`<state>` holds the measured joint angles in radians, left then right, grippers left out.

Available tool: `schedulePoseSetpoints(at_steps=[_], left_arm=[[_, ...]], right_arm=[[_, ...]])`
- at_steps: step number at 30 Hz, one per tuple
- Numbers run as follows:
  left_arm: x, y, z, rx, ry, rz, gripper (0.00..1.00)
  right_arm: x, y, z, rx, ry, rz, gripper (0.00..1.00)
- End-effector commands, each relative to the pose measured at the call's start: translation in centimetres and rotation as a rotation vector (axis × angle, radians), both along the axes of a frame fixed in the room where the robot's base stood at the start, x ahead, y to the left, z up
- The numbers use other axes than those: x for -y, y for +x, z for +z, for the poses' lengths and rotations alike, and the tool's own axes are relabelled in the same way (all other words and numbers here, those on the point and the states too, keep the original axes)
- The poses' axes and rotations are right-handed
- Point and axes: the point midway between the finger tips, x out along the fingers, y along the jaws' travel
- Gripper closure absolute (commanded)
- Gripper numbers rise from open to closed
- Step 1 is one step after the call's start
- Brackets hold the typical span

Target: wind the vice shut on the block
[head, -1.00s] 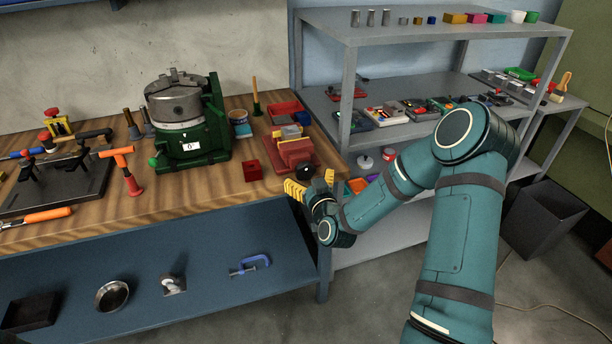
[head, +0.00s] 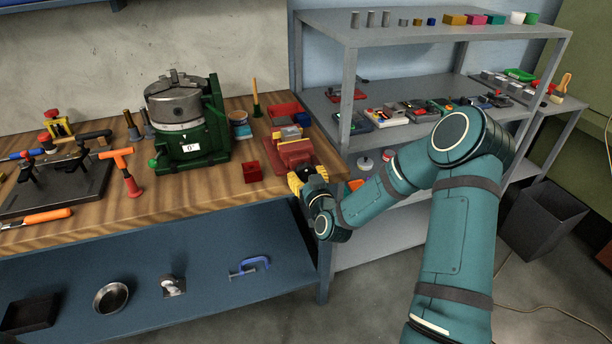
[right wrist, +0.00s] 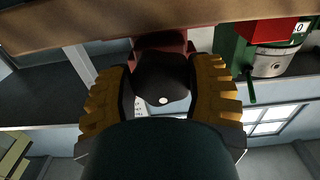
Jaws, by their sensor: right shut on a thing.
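The red vice (head: 294,154) sits on the wooden bench near its right front corner. A greyish block (head: 290,133) shows at the far part of the vice; I cannot tell how tightly the jaws meet it. My right gripper (head: 308,178) is at the near end of the vice, with its yellow fingers shut on the black round knob. In the right wrist view the knob (right wrist: 163,80) sits between the two fingers, with a white dot on its face. In the head view the gripper hides most of the knob. My left gripper is not in view.
A green machine with a round chuck (head: 178,103) stands left of the vice. A small red box (head: 252,172) lies beside the vice, and a red tray (head: 284,110) behind it. A grey shelf unit (head: 345,90) stands close on the right.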

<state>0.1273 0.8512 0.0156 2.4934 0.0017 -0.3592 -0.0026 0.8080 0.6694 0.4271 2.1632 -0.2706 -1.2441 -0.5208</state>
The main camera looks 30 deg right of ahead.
Motion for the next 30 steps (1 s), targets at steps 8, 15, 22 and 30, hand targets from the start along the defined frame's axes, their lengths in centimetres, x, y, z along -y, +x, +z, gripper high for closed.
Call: schedulePoseSetpoints(at_steps=[8, 15, 22, 30], left_arm=[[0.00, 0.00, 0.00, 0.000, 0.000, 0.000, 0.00], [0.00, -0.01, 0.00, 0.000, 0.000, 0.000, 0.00], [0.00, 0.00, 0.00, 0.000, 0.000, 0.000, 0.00], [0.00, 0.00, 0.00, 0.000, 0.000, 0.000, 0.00]], right_arm=[[-0.05, -0.01, -0.05, 0.025, 0.110, -0.001, 0.80], [-0.13, 0.00, -0.04, 0.072, 0.307, -0.001, 0.80], [-0.23, 0.01, -0.02, 0.123, 0.521, -0.001, 0.80], [-0.29, 0.00, -0.02, 0.183, 0.771, -0.002, 0.80]])
